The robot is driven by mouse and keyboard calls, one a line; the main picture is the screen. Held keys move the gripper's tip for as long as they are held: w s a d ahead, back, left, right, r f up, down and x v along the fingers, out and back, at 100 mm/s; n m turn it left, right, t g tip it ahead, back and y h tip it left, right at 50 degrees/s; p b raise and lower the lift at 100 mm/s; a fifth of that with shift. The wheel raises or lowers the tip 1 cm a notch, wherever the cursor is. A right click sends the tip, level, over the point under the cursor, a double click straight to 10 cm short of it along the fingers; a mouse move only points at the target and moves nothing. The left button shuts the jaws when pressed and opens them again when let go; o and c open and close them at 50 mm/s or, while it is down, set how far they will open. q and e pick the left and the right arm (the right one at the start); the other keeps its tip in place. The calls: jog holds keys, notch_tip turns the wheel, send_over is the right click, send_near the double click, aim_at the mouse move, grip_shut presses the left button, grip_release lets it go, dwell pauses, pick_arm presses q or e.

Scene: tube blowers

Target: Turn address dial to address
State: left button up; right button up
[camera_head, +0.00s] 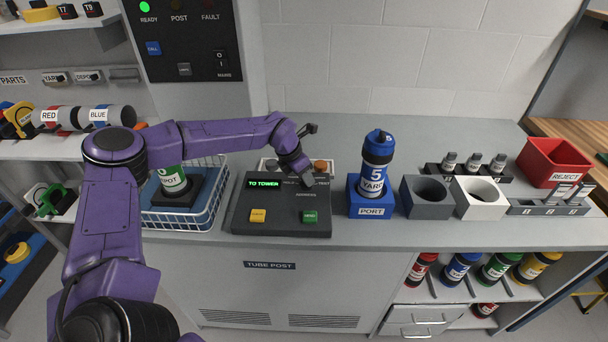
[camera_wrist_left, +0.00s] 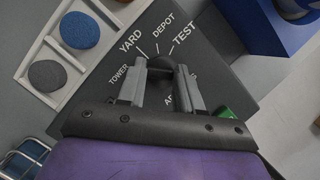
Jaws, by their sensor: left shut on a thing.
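The address dial (camera_wrist_left: 161,64) is a dark round knob on the dark grey control panel (camera_head: 250,213). Printed around it are TOWER, YARD, DEPOT and TEST; another label is mostly hidden behind a finger. The panel's green display (camera_head: 264,183) reads TO TOWER. My left gripper (camera_head: 306,182) reaches down over the panel's upper right, and its arm hides the dial in the head view. In the left wrist view, the left gripper (camera_wrist_left: 162,70) has its two grey fingers shut on the dial, one on each side. The dial's pointer direction cannot be told. My right gripper is not in view.
A yellow button (camera_head: 258,216) and a green button (camera_head: 310,217) are on the panel. A blue tube carrier marked 5 YARD (camera_head: 376,165) stands upright in the blue port (camera_head: 371,208) to the right. A wire basket (camera_head: 208,216) stands close on the left.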

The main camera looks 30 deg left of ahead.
pick_arm(q)
jog(key=o, duration=1)
jog(key=shift+f, duration=0.1)
jog(key=shift+o, duration=0.2)
jog(key=shift+r, duration=0.25)
jog(key=b+v, duration=0.2)
jog(key=v, duration=0.8)
jog(key=shift+a+r, duration=0.1)
